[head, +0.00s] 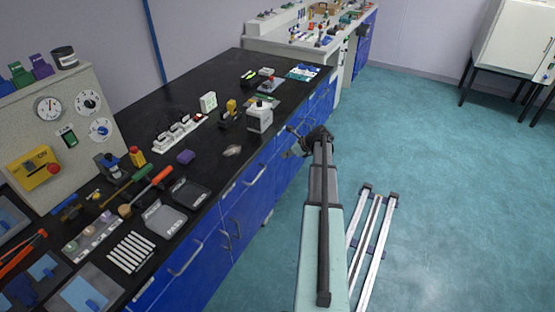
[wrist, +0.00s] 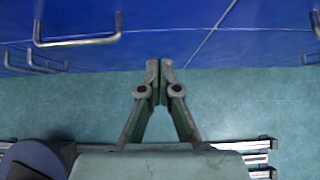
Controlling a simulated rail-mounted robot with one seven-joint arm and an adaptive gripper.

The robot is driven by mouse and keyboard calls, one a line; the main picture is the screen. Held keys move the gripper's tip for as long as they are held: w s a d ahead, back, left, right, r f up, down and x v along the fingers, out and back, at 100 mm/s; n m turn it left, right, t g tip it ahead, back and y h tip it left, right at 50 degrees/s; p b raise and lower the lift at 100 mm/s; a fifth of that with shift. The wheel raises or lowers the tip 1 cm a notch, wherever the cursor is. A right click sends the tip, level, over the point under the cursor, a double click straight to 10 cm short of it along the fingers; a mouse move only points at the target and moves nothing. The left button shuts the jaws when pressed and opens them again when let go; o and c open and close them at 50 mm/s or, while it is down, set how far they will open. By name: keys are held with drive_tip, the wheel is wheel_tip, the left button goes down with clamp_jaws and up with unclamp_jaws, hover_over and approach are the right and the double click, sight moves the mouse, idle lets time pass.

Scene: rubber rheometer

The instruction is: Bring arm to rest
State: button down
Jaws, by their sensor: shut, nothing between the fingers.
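My gripper (wrist: 159,68) is shut and empty in the wrist view, its two fingertips together in front of the blue cabinet fronts (wrist: 180,20) and over the teal floor. In the head view my gripper (head: 293,143) is small and dark at the far end of my arm, beside the right edge of the black bench. The arm stretches away over the floor from the bottom of the picture. The fingers are too small there to make out in detail.
The black bench top (head: 215,150) on the left carries instruments, tools and trays. Metal drawer handles (wrist: 78,42) stick out from the cabinets. Floor rails (head: 372,250) lie right of my arm. The teal floor (head: 450,180) beyond is clear up to a white cabinet (head: 512,40).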

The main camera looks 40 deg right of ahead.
drive_tip(key=s+a+f+n+g, duration=0.2)
drive_tip(key=s+n, duration=0.5)
drive_tip(key=n, duration=0.1)
drive_tip(key=s+a+f+n+g, duration=0.2)
drive_tip(key=s+a+f+n, duration=0.3)
drive_tip(key=a, duration=0.4)
drive_tip(key=s+a+f+n+g, duration=0.2)
drive_tip(key=s+a+f+n, duration=0.15)
drive_tip(key=a+f, duration=0.45)
drive_tip(key=s+a+f+n+g, duration=0.2)
drive_tip(key=s+a+f+n, duration=0.25)
drive_tip(key=a, duration=0.55)
drive_tip(key=s+a+f+n+g+h, duration=0.1)
drive_tip(key=s+a+f+n+g, duration=0.1)
drive_tip(key=s+a, duration=0.5)
drive_tip(key=s+a+f+n+g+h, duration=0.1)
drive_tip(key=s+a+f+n+g, duration=0.1)
drive_tip(key=s+a+n, duration=0.3)
drive_tip(key=s+a+f+n+g+h, duration=0.1)
drive_tip(key=s+a+f+n+g, duration=0.2)
drive_tip(key=s+a, duration=0.7)
drive_tip(key=s+f, duration=0.1)
drive_tip(key=s, duration=0.3)
drive_tip(key=shift+s+a+n, duration=0.25)
drive_tip(key=shift+n, duration=0.15)
